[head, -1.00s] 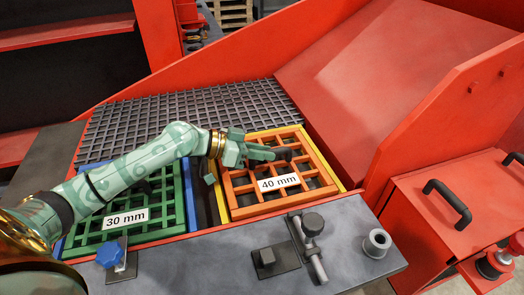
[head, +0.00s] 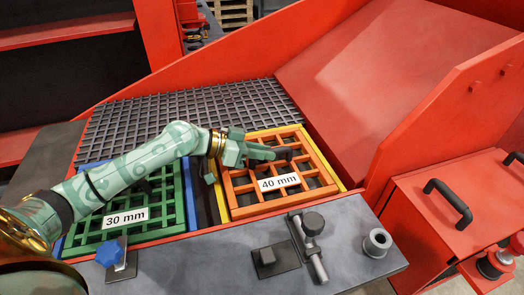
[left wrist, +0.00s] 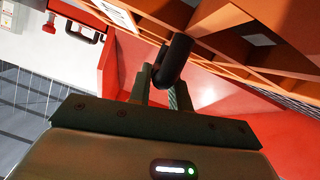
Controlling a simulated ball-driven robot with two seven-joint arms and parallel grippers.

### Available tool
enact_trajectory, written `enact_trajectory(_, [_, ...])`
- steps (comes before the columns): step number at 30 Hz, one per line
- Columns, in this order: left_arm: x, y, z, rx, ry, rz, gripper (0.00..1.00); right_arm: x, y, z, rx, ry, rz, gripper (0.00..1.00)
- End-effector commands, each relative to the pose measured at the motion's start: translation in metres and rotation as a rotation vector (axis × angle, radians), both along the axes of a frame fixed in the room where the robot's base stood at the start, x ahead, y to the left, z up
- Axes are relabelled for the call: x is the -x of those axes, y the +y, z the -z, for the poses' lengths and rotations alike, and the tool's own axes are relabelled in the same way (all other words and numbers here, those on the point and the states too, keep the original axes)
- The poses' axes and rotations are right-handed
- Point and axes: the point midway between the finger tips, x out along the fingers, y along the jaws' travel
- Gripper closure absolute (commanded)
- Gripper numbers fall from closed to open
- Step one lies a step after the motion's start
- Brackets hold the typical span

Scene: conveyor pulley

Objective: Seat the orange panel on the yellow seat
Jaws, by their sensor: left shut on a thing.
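The orange panel (head: 240,202) is a square grid with a "40 mm" label. In the head view it lies within the yellow seat (head: 222,206), whose frame shows along its left, far and right edges. I cannot tell whether the panel is fully down. My left gripper (head: 284,154) reaches over the panel's far part and is shut on a dark knob there. The left wrist view shows the fingers around this dark cylindrical knob (left wrist: 175,60), beside the orange panel (left wrist: 235,32). My right gripper is not in view.
A green "30 mm" panel (head: 160,228) lies in a blue frame at the left, under my left arm. A dark grid (head: 190,112) lies behind. A grey ledge in front carries a blue knob (head: 109,252), a latch (head: 314,245) and a round socket (head: 376,243). Red walls rise at the right.

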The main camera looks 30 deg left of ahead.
Motion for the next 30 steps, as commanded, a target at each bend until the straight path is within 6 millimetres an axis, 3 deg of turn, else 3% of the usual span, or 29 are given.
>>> enact_trajectory(26, [-0.0007,0.0000,0.0051,0.003,-0.005,-0.002,1.00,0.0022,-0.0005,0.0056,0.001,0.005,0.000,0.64])
enact_trajectory(27, [-0.0007,0.0000,0.0051,0.003,-0.005,-0.001,0.78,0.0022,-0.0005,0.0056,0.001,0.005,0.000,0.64])
enact_trajectory(30, [-0.0007,0.0001,0.0055,0.003,-0.004,-0.001,0.55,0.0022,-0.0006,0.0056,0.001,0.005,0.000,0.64])
